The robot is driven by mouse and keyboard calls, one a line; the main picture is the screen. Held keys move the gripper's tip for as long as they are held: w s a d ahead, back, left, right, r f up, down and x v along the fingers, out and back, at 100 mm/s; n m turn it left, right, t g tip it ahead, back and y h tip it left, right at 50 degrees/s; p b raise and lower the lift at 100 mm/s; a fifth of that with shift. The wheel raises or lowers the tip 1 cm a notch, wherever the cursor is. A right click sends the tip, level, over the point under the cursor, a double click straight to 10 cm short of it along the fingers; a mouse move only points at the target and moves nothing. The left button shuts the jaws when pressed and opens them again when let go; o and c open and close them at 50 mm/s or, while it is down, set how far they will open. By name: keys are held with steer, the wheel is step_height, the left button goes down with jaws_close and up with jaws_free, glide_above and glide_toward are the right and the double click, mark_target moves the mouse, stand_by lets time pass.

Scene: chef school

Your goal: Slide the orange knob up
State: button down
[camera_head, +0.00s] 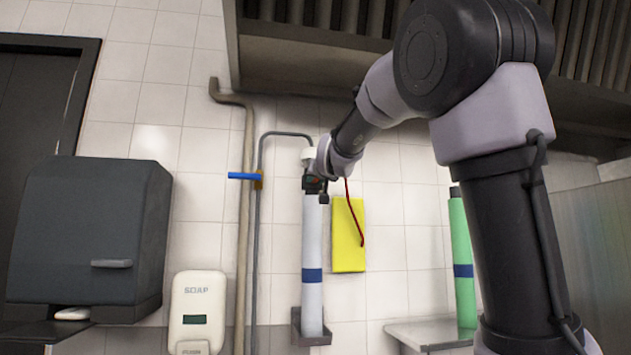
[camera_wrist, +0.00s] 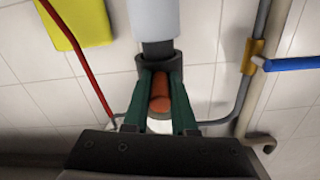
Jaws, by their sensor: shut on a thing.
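The orange knob (camera_wrist: 160,98) shows in the wrist view between the two dark green fingers of my gripper (camera_wrist: 158,78), which is shut on it. Just past the fingertips are a dark collar and grey neck (camera_wrist: 158,50), in line with a white cylinder (camera_wrist: 155,18). In the head view, my gripper (camera_head: 316,184) is at the top of the upright white cylinder (camera_head: 312,235) with a blue band. The knob cannot be made out clearly there, as my gripper and wrist cover that spot.
A grey pipe (camera_head: 258,215) with a blue lever (camera_head: 244,176) runs left of the cylinder. A yellow panel (camera_head: 348,235) and red cord (camera_head: 357,225) are right of it. A green cylinder (camera_head: 461,250) stands further right. A soap dispenser (camera_head: 197,308) and dark box (camera_head: 90,230) are left.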

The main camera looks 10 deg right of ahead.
step_height(320, 180, up, 5)
stand_by(0.3)
steer(key=c, duration=0.7)
jaws_free()
steer(key=shift+c, duration=0.2)
steer(key=shift+s, duration=0.1)
steer(key=shift+s, duration=0.2)
steer(key=s, duration=1)
steer(key=shift+s, duration=0.15)
